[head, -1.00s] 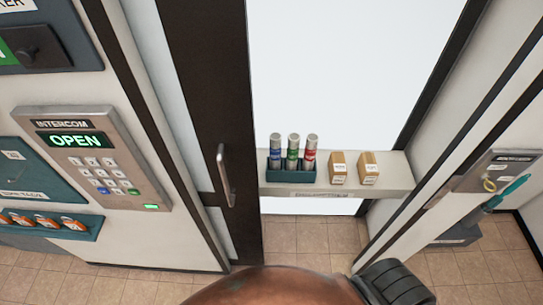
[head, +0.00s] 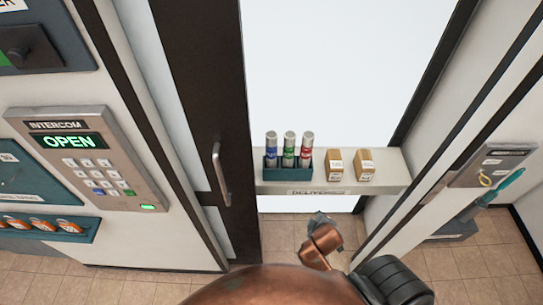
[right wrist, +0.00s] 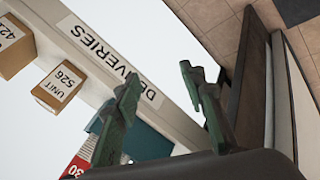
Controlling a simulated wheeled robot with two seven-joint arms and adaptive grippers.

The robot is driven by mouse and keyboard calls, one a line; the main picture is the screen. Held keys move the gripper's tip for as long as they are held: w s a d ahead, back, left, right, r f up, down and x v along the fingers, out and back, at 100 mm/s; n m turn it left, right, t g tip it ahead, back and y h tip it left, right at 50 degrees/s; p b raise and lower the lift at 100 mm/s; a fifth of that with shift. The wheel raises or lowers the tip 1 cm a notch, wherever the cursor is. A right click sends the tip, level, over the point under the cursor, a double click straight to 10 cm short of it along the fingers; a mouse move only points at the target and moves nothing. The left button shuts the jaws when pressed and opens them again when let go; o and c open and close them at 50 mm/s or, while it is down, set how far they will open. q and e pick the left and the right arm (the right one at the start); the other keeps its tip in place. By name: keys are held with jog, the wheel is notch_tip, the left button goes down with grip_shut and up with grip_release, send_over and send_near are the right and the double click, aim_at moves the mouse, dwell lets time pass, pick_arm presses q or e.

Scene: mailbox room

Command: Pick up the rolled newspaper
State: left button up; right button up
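Three rolled newspapers stand upright in a teal holder (head: 289,173) on the delivery shelf, with a blue-banded (head: 271,149), a green-banded (head: 289,149) and a red-banded (head: 307,149) roll. My right gripper (head: 318,219) is in front of and below the shelf, apart from the rolls. In the right wrist view its two fingers (right wrist: 165,92) are spread with nothing between them. Behind one finger are part of the teal holder (right wrist: 150,143) and the red-banded roll, whose red label (right wrist: 75,169) shows at the lower edge. My left gripper is out of view.
Two small boxes (head: 334,165) (head: 365,165) stand right of the holder on the shelf (head: 392,170). A dark door frame with a handle (head: 220,175) is on the left, beside the intercom (head: 88,160). A white partition and wall unit (head: 495,165) are on the right.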

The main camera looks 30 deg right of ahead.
jog(key=w+d+r+n+t+h, duration=0.3)
jog(key=w+r+n, duration=0.3)
jog(key=w, duration=0.1)
jog(key=n+t, duration=0.8)
jog(key=n, duration=1.2)
send_near(272, 145)
jog(key=x, duration=1)
jog(key=shift+w+d+f, duration=0.15)
jog(key=shift+w+d, duration=0.05)
jog(key=shift+w, duration=0.05)
grip_shut()
